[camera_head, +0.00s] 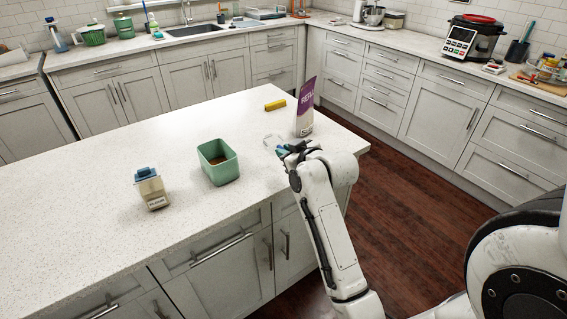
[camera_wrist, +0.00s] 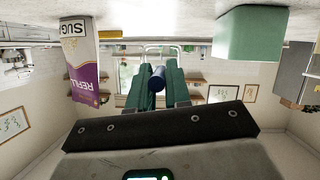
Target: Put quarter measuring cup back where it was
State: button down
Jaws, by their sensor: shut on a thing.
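My gripper (camera_head: 286,149) is low over the right part of the island counter, and its green fingers also show in the wrist view (camera_wrist: 156,84). It is shut on a dark blue, round handle end (camera_wrist: 158,78), which I take to be the quarter measuring cup's. A pale, see-through outline, likely the cup (camera_head: 271,140), lies just beyond the fingertips in the head view. I cannot tell whether it touches the counter. A green square container (camera_head: 219,173) with something brown inside stands left of my gripper. A purple and white sugar refill bag (camera_head: 305,115) stands upright close behind it.
A small flour container (camera_head: 152,192) with a blue lid stands at the left on the island counter (camera_head: 90,195). A yellow block (camera_head: 275,105) lies behind the cup. The counter between the green container and the back edge is clear.

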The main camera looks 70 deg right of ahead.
aim_at(283, 173)
jog(key=shift+w+d+f, duration=0.35)
jog(key=shift+f, duration=0.2)
jog(key=shift+w+d+f, duration=0.3)
jog(key=shift+f, duration=0.25)
jog(key=shift+w+d+f+p, duration=0.15)
jog(key=shift+f+p, duration=0.2)
jog(key=shift+f, duration=1.4)
jog(key=shift+f, duration=0.1)
jog(key=c, duration=1.1)
grip_release()
